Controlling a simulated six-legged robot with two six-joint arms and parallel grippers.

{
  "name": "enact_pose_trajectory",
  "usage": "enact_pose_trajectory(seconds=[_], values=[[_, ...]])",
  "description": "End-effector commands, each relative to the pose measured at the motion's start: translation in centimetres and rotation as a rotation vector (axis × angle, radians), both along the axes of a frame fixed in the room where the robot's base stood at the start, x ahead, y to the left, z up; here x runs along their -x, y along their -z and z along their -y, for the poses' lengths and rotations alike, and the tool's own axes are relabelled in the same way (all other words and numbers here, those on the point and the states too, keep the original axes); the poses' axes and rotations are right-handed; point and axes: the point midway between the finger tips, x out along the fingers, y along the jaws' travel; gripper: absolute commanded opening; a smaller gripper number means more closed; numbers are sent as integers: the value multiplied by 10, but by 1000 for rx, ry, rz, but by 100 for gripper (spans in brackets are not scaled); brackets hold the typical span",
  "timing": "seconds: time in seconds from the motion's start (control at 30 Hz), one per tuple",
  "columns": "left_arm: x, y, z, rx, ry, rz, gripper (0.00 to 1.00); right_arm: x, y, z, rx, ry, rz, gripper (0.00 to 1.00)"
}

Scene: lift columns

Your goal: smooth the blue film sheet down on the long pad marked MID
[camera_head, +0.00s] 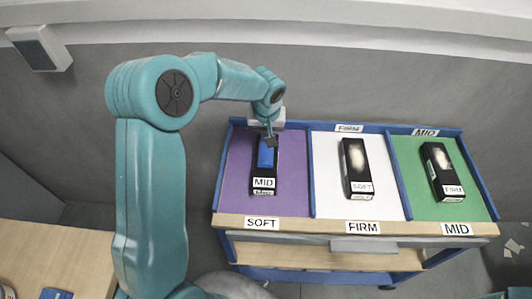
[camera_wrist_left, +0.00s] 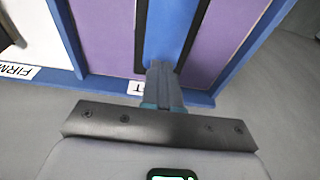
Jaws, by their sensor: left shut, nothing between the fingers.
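The long black pad marked MID (camera_head: 264,182) lies in the purple left compartment, labelled SOFT on the front edge. The blue film sheet (camera_head: 265,157) lies along the upper part of this pad. In the left wrist view the blue film (camera_wrist_left: 172,25) runs as a strip between the pad's black edges. My left gripper (camera_head: 271,141) is over the far end of the pad. Its fingers (camera_wrist_left: 161,70) are together and empty, pointing at the film's end. I cannot tell whether they touch the film. My right gripper is not in view.
A black pad marked SOFT (camera_head: 357,172) lies in the white middle compartment, and one marked FIRM (camera_head: 441,173) in the green right one. Blue dividers (camera_head: 311,175) separate the compartments. A wooden table (camera_head: 55,250) stands at lower left. Grey floor lies around the cart.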

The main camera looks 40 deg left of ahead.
Motion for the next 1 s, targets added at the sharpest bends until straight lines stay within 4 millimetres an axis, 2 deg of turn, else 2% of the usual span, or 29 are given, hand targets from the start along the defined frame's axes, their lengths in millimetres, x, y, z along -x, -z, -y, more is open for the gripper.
enact_pose_trajectory(seconds=[0.37, 0.87, 1.0], values=[[0, 1, 0, 0, 0, 0, 0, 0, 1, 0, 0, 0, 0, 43], [0, 15, 0, 0, 0, 0, 0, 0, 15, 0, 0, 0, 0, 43], [0, 14, 0, 0, 0, 0, 0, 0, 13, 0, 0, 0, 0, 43]])
